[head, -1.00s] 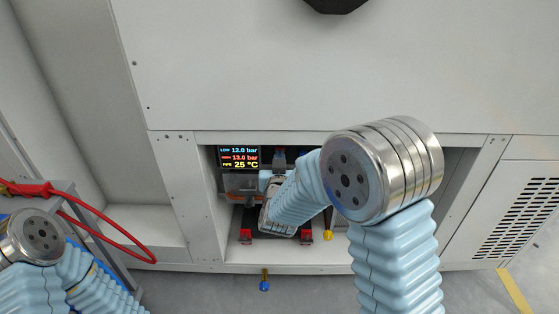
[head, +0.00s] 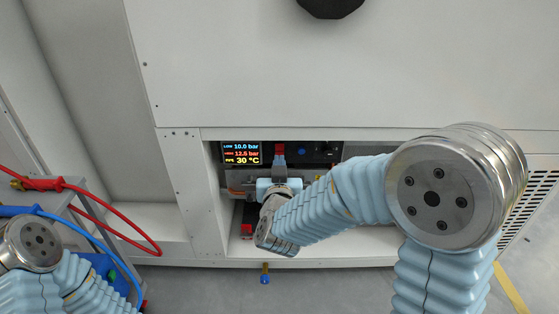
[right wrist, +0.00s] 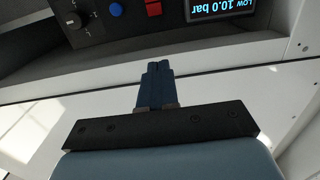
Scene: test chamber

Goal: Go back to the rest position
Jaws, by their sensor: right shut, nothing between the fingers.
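My right gripper (head: 278,158) is in front of the recessed bay in the white cabinet, its fingers pointing up toward the control panel. In the right wrist view its dark blue fingers (right wrist: 157,75) are together with nothing between them, against white surfaces. My right arm reaches in from the right, bent at a large metal joint. Part of my left arm shows at the lower left, but its gripper is out of view.
The bay holds a display (head: 241,153) reading 10.0 bar, 12.5 bar and 30 °C. The panel has a red switch (right wrist: 153,8), a blue button (right wrist: 116,9) and a knob (right wrist: 73,21). Red (head: 120,232) and blue (head: 100,236) hoses hang at left near a cart.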

